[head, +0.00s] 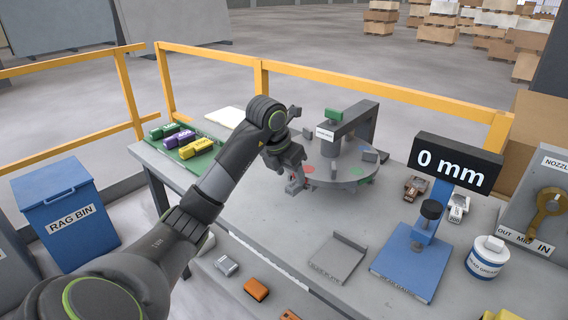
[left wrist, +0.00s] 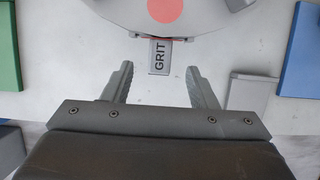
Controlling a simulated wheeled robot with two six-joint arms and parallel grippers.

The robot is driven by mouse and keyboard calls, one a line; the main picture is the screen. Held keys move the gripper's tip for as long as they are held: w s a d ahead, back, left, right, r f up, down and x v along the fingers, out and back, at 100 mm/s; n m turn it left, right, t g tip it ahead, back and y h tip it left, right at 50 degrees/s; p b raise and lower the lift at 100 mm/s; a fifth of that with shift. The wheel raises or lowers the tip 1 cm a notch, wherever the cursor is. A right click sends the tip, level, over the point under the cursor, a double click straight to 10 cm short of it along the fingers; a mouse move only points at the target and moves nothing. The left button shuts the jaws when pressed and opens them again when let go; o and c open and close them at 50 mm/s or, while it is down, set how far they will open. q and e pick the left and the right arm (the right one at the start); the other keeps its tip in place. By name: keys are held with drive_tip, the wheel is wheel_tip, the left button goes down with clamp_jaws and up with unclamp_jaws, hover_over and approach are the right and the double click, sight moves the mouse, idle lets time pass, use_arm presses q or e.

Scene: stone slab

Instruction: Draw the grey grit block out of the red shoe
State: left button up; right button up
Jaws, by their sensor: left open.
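The grey block marked GRIT (left wrist: 159,57) sticks out from the rim of the round grey plate (left wrist: 115,22), below a red dot (left wrist: 165,9), in the left wrist view. A thin red edge (left wrist: 160,38) shows at its inner end; the rest of the shoe is hidden. My left gripper (left wrist: 160,72) is open and empty, its fingers apart on either side of the block's outer end and not touching it. In the head view my left gripper (head: 295,182) is at the plate's near left rim, and the arm hides part of that area. My right gripper is not in view.
A grey bridge (head: 352,122) stands over the plate. A blue gauge stand (head: 405,268), a 0 mm display (head: 451,171) and a white tub (head: 486,258) are at right. A grey holder (head: 338,258) lies in front. A green tray (head: 186,152) is at left.

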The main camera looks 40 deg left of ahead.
sight(293, 185)
use_arm(q)
drive_tip(key=x, duration=0.4)
drive_tip(key=shift+w+f, duration=0.1)
drive_tip(key=shift+f, duration=0.3)
clamp_jaws()
drive_tip(key=shift+s+a+p, duration=0.15)
drive_tip(key=shift+s+p, duration=0.4)
drive_tip(key=shift+s, duration=1.2)
drive_tip(key=shift+s, duration=0.1)
